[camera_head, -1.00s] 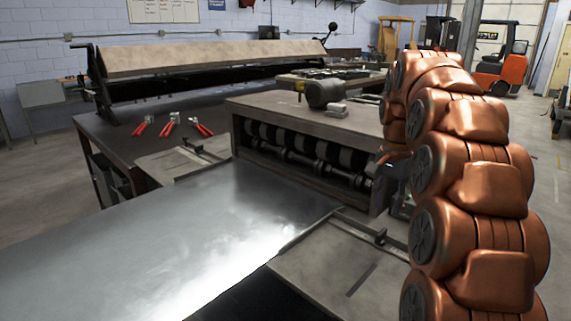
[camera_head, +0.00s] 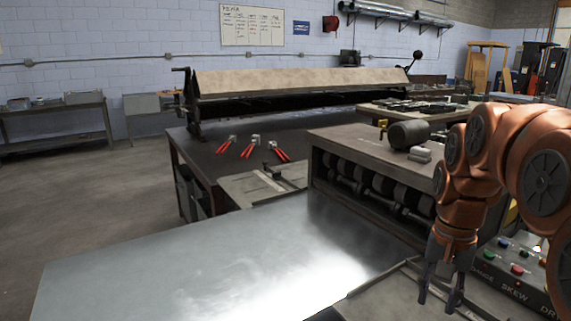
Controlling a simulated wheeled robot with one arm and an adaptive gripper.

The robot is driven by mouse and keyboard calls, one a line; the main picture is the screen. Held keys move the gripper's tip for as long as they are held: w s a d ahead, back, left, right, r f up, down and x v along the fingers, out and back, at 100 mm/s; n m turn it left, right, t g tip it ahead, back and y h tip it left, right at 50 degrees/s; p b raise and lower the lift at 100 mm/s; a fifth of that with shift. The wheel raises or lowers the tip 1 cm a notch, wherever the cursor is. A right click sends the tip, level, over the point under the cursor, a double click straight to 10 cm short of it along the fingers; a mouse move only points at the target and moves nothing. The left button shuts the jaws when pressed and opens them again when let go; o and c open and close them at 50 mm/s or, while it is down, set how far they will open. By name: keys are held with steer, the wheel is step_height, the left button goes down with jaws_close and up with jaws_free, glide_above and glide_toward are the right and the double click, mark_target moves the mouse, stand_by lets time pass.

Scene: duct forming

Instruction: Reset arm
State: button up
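My copper-coloured arm comes in from the right edge and bends down. My gripper (camera_head: 438,301) hangs at the lower right, pointing down. Its two dark fingers are spread apart with nothing seen between them. It shows in front of the grey side table of the roll former and left of the button panel. The large sheet of metal (camera_head: 190,262) lies flat in the foreground, left of my gripper, with its far right edge against the roll former (camera_head: 345,150).
A control panel (camera_head: 512,270) with coloured buttons stands right of my gripper. Red-handled tools (camera_head: 248,150) lie on the dark table below the long folding brake (camera_head: 290,84). A motor (camera_head: 408,134) sits on the roll former. Open floor (camera_head: 85,195) lies at left.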

steer(key=s+a+f+n+p, duration=0.2)
steer(key=s+a+n+p, duration=0.1)
steer(key=s, duration=0.7)
steer(key=s+a+f+n+g+p, duration=0.1)
steer(key=s+a+f+n+p, duration=0.1)
steer(key=s+a, duration=0.4)
steer(key=s+n+p, duration=0.1)
steer(key=s, duration=0.4)
steer(key=shift+f+n, duration=0.2)
steer(key=shift+n, duration=0.2)
steer(key=shift+s+d, duration=0.1)
steer(key=shift+d, duration=0.05)
